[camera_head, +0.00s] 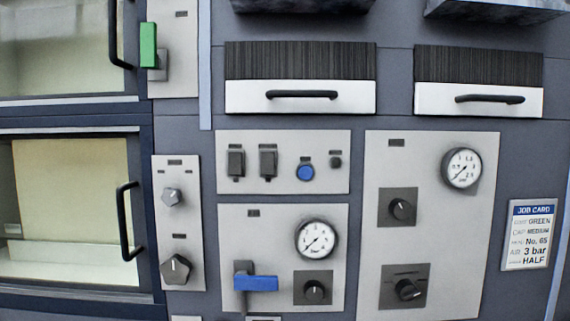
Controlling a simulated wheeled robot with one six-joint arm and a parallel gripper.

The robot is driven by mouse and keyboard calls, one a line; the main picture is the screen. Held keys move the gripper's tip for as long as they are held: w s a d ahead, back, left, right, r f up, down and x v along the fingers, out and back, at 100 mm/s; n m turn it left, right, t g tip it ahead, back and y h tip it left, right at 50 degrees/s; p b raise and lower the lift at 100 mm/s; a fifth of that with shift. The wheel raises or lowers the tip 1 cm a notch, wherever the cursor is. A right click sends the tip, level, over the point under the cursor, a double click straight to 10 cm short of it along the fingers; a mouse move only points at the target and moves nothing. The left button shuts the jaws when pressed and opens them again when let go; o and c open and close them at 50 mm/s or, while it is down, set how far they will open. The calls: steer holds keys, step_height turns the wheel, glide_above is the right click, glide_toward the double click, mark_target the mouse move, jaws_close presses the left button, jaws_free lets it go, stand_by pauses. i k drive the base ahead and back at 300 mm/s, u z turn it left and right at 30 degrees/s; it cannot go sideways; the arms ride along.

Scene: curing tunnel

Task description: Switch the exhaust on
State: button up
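A light grey panel (283,184) in the middle carries two dark switches side by side, a left switch (236,163) and a right switch (268,162). To their right are a round blue button (305,173) and a small dark round fitting (336,162). The small labels are too blurred to read, so I cannot tell which control is the exhaust or whether it is on. My gripper is not in view.
Below are a blue-handled lever (256,283), a gauge (316,239) and a knob (313,288). Two handled drawers, a left one (300,106) and a right one (478,105), sit above. Glass doors with black handles (126,222) are left. A job card (529,250) hangs right.

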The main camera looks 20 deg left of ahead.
mark_target(267, 159)
steer(key=k, duration=1.3)
steer(key=u, duration=0.8)
steer(key=i, duration=1.5)
steer(key=z, duration=0.2)
